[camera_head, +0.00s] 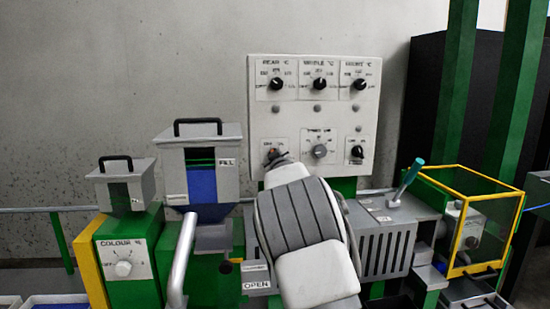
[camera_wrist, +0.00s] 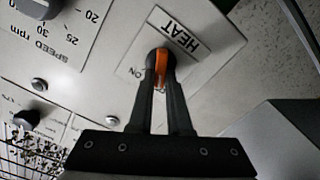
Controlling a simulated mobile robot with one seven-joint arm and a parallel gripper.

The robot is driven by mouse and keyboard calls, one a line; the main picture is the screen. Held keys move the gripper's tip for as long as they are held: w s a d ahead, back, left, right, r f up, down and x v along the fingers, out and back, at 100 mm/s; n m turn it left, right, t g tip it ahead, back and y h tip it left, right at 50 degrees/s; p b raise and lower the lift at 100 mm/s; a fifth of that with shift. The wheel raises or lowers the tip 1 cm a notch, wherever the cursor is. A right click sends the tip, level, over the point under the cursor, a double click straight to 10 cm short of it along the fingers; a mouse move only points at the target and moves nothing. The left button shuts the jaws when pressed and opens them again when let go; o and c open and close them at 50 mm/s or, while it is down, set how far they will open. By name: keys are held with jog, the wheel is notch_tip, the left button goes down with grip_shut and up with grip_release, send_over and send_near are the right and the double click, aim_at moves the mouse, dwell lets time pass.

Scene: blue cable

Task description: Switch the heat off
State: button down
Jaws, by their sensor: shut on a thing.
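The heat switch (camera_wrist: 158,60) is a dark round knob with an orange stripe, beside a HEAT label (camera_wrist: 178,30) that appears upside down in the wrist view. My gripper (camera_wrist: 160,78) is shut on this knob, one finger on each side. An ON mark (camera_wrist: 136,71) is readable left of the knob in the wrist view; no OFF mark is readable. The orange stripe runs roughly up and down in that view. In the head view my gripper (camera_head: 274,157) is at the lower left of the white control panel (camera_head: 335,122), and my arm partly hides the knob.
The speed knob (camera_head: 319,151) is just right of my gripper in the head view, with three temperature knobs above. Hoppers (camera_head: 207,170) stand left, and a yellow-framed guard box (camera_head: 470,215) with a teal-handled lever (camera_head: 408,180) nearby is right.

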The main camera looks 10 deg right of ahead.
jog(key=c, duration=0.9)
grip_release()
jog(key=shift+o, duration=0.2)
jog(key=s, duration=1.7)
jog(key=shift+s+b, duration=0.2)
jog(key=shift+b, duration=0.2)
jog(key=s+f+m+g, duration=0.2)
jog(key=s+f+g, duration=0.2)
jog(key=s, duration=0.9)
jog(key=s+f+m+g, duration=0.2)
jog(key=s+f+g, duration=0.2)
jog(key=s, duration=0.9)
jog(key=s+f+m+g, duration=0.2)
jog(key=s+f+g, duration=0.15)
jog(key=s, duration=0.95)
notch_tip(320, 180, up, 14)
jog(key=p, duration=1.4)
jog(key=shift+s+d+g, duration=0.35)
jog(key=shift+g, duration=0.1)
